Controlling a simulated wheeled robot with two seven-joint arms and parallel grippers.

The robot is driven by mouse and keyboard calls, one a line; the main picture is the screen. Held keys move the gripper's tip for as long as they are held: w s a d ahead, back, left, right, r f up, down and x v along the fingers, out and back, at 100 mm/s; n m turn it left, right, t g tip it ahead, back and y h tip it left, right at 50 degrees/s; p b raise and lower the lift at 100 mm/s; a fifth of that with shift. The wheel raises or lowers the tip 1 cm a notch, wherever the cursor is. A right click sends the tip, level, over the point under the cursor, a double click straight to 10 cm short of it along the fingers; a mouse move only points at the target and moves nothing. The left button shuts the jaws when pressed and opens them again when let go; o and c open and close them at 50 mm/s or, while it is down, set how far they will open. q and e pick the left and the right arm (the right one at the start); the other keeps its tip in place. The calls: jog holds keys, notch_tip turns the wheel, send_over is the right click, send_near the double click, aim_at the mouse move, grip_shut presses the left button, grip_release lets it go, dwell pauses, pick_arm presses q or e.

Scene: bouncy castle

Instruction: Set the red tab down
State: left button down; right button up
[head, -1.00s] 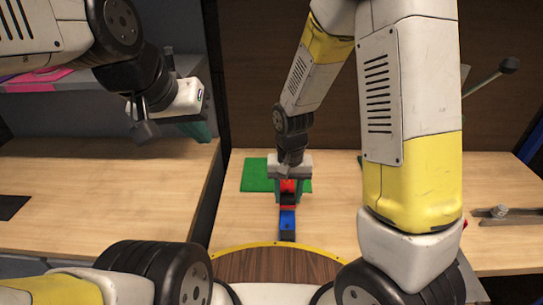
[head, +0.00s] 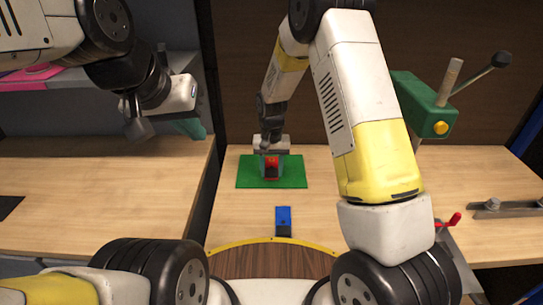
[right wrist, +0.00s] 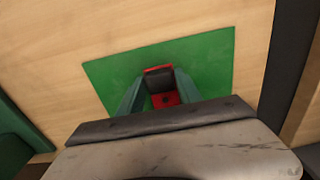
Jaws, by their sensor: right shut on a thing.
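The red tab (head: 271,172) is between the fingers of my right gripper (head: 270,168), over the green mat (head: 297,174). In the right wrist view the red tab (right wrist: 163,86), with a dark block-like part, sits between the two green fingers (right wrist: 152,92), above the green mat (right wrist: 205,62). My right gripper is shut on it. I cannot tell whether the tab touches the mat. A blue piece (head: 283,220) with a dark end lies apart on the table, nearer to me. My left gripper (head: 190,127) hangs at the left, its fingers mostly hidden.
The wooden table (head: 350,215) is bare around the mat. A green machine with a lever (head: 425,105) stands at the back right. A metal bar (head: 505,208) and a red handle (head: 449,221) are at the right. A shelf (head: 60,82) is at the left.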

jog(key=shift+f, duration=0.25)
jog(key=o, duration=1.4)
jog(key=shift+f, duration=0.1)
jog(key=shift+c, duration=0.2)
notch_tip(320, 180, up, 12)
jog(key=s+d+r+t+y, duration=0.1)
jog(key=s+d+r, duration=0.3)
jog(key=r, duration=0.3)
jog(key=s+d+r+t+y, duration=0.1)
jog(key=s+d+r, duration=0.3)
jog(key=r, duration=0.3)
jog(key=s+d+r+t, duration=0.2)
jog(key=s+d, duration=0.1)
jog(key=s, duration=0.5)
jog(key=s+d+r+t, duration=0.2)
jog(key=s+d+r, duration=0.1)
jog(key=s, duration=0.5)
jog(key=shift+s+r+n, duration=0.15)
jog(key=shift+r+n, duration=0.1)
jog(key=shift+n, duration=0.05)
jog(key=shift+d, duration=0.1)
